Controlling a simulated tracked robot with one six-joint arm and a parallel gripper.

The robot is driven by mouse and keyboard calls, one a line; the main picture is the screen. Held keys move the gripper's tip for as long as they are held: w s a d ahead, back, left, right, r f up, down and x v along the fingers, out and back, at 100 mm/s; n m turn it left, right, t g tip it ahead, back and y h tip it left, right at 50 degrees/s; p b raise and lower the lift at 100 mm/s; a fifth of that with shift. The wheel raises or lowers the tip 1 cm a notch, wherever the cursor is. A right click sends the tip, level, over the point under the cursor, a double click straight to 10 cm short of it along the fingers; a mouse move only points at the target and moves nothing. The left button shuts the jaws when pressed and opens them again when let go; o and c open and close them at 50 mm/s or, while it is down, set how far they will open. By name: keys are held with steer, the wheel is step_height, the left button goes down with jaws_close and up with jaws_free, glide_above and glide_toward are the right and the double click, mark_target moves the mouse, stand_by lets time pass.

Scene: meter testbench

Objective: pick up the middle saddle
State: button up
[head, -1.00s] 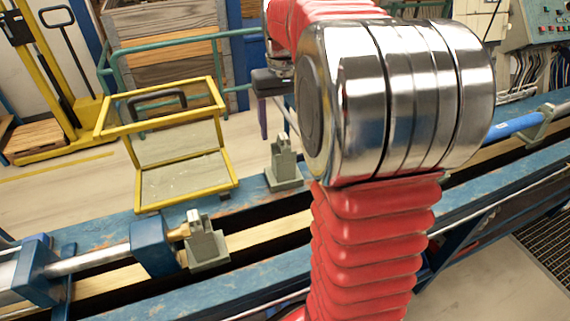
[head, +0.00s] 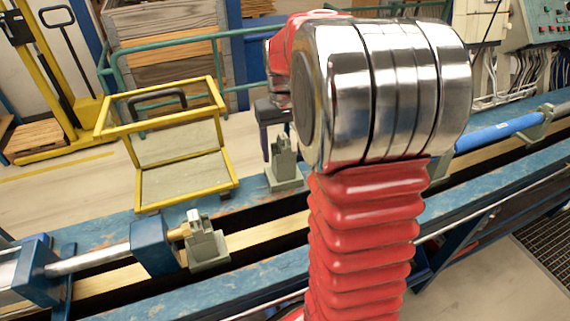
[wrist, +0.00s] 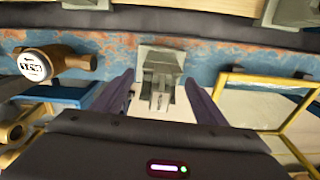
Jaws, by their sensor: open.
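The middle saddle (head: 284,168) is a small grey-green block with an upright notched top, standing on the far blue rail of the bench. In the wrist view the saddle (wrist: 158,66) is centred ahead, upright. My gripper (wrist: 160,79) is open, with one dark finger on each side of the saddle in that picture; I see no contact. In the head view my gripper (head: 272,114) shows as a dark part just above and behind the saddle, partly hidden by my arm. Another saddle (head: 207,246) stands at the left, by a brass fitting.
A yellow-framed panel (head: 219,125) stands on the far rail left of the saddle; its frame (wrist: 271,78) is at the right in the wrist view. A brass meter with a round dial (wrist: 35,65) lies opposite. A blue pipe (head: 500,132) runs at the right.

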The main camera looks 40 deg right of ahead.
mark_target(284, 159)
step_height(284, 159, down, 4)
steer(key=shift+f, duration=0.1)
steer(key=shift+c, duration=0.2)
stand_by(0.4)
jaws_close()
stand_by(0.6)
